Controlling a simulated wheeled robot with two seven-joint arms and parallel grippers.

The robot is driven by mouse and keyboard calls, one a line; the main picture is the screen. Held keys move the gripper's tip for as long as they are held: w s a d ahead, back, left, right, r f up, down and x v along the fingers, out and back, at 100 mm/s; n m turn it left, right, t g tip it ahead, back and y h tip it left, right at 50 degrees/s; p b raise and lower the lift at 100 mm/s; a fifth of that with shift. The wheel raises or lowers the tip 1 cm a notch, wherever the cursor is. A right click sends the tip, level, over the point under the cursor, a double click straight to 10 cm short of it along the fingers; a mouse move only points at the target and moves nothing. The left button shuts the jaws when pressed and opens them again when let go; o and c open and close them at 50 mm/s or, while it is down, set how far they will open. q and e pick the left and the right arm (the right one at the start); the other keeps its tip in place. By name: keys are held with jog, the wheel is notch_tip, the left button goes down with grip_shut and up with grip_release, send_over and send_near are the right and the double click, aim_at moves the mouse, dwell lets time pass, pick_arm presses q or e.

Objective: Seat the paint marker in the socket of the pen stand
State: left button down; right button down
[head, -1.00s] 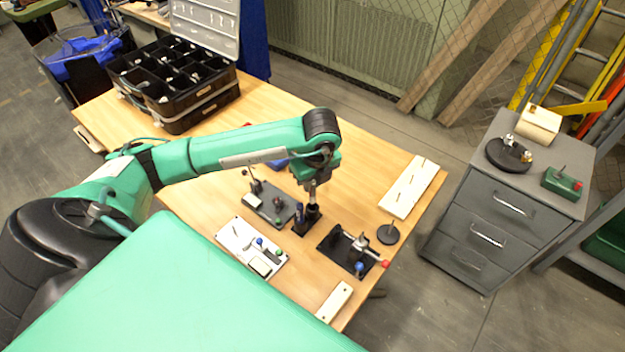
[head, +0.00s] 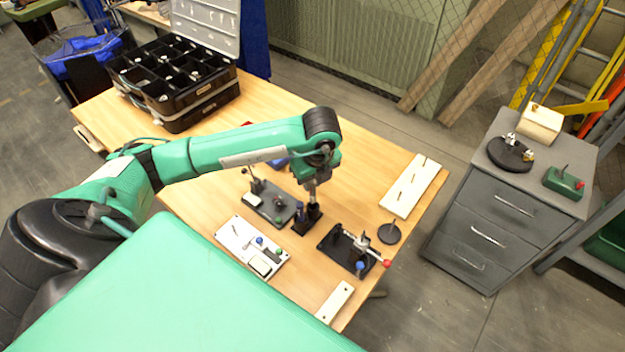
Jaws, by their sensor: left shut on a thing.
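The pen stand (head: 306,225) is a small black base with a dark upright part, near the middle of the table. My left gripper (head: 312,189) points down right above it and is shut on a slim thing, which I take for the paint marker. The marker is small and mostly hidden by the fingers and the stand. A small dark blue upright piece (head: 300,209) stands at the left of the stand; I cannot tell whether it is part of it. How far the marker is in the socket cannot be made out. My right gripper is out of view.
A grey plate fixture (head: 268,207), a white panel (head: 240,240) and a black clamp fixture (head: 340,248) surround the stand closely. A pale pegged board (head: 408,190) and a dark round disc (head: 389,234) lie right. A black organiser case (head: 185,110) stands at the back left.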

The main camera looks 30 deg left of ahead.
aim_at(313, 188)
pick_arm(q)
jog(key=shift+f, duration=0.15)
dwell(0.3)
jog(key=shift+f+b, duration=0.55)
jog(key=shift+b, duration=0.15)
jog(key=shift+f+b, duration=0.6)
jog(key=shift+f, duration=0.05)
jog(key=shift+f, duration=0.2)
